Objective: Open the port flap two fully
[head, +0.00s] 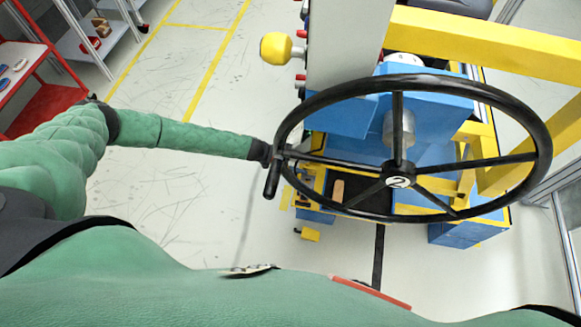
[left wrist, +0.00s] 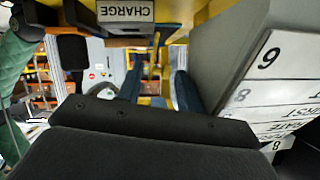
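I cannot pick out port flap two with certainty in either view. In the head view my left gripper (head: 277,160) is at the left rim of the black steering wheel (head: 430,80). Its fingers merge with the dark rim and spokes, so I cannot tell whether they touch it or are open. In the left wrist view a dark gripper body (left wrist: 150,140) fills the bottom. Above it is an upside-down CHARGE label (left wrist: 126,11). A pale panel (left wrist: 285,60) with printed numbers and words stands at the right. My right gripper is not in view.
A grey column (head: 345,45) with a yellow knob (head: 276,48) stands behind the wheel. Yellow beams (head: 490,45) and blue housings (head: 430,95) crowd the right side. A red shelf (head: 45,105) is at the far left. The floor (head: 190,90) between is clear.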

